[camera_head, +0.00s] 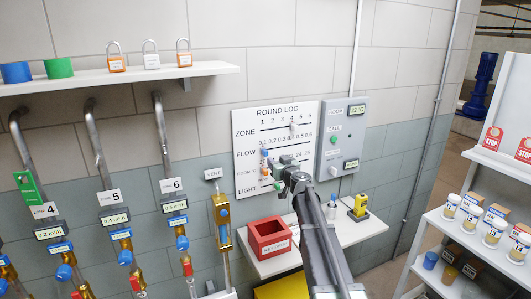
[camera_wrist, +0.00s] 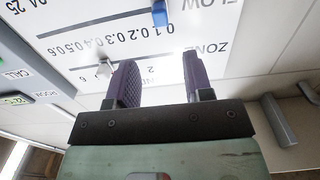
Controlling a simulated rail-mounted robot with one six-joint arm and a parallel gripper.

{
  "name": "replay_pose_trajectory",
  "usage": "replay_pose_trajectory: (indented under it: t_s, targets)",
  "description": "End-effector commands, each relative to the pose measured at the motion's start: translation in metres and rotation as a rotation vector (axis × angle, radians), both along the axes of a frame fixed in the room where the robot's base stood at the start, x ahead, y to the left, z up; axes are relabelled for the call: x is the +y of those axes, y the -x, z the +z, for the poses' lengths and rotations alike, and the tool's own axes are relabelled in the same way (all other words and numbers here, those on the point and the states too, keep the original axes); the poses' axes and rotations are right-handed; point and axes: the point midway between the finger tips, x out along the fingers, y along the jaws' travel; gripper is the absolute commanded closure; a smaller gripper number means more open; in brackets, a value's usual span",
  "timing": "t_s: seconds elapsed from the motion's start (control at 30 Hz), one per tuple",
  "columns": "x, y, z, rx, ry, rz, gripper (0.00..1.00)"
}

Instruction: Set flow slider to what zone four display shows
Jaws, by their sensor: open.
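The white round log board (camera_head: 244,182) hangs on the wall with ZONE, FLOW, ROOM and LIGHT rows. The blue flow slider (camera_head: 264,153) is at the left end of its scale, near 0.1. It also shows in the wrist view (camera_wrist: 159,13), beyond the fingertips and apart from them. The zone four display (camera_head: 50,234), below the 4 plate, appears to read 0.2 m³/h, in small print. My gripper (camera_head: 283,163) is open and empty in front of the board; both fingers show in the wrist view (camera_wrist: 158,72). It hides parts of the lower rows.
The white zone slider (camera_head: 292,125) is near 4; in the wrist view (camera_wrist: 105,68) it appears close beside the left finger. A call panel (camera_head: 341,135) adjoins the board's right side. A red box (camera_head: 268,238) stands on the shelf below.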

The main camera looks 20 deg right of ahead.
Motion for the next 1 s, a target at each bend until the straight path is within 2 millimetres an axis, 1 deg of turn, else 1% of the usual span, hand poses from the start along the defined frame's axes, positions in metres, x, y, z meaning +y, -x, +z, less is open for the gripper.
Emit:
replay_pose_trajectory:
  t_s: [0.07, 0.17, 0.27, 0.4, 0.53, 0.63, 0.83, 0.87, 1.0]
  targets:
    - [0.001, -0.006, 0.0, 0.0, -0.001, 0.001, 0.53]
    - [0.003, -0.02, 0.0, 0.0, -0.001, 0.002, 0.53]
    - [0.005, -0.042, 0.0, 0.001, -0.001, 0.003, 0.53]
    - [0.01, -0.076, 0.0, 0.001, -0.002, 0.004, 0.53]
    - [0.013, -0.1, 0.0, 0.001, -0.002, 0.003, 0.53]
    - [0.015, -0.106, 0.0, 0.001, -0.002, 0.003, 0.53]
    - [0.015, -0.106, 0.0, 0.001, -0.002, 0.003, 0.53]
    - [0.015, -0.106, 0.0, 0.001, -0.002, 0.003, 0.56]
    - [0.015, -0.106, 0.0, 0.001, -0.002, 0.003, 0.78]
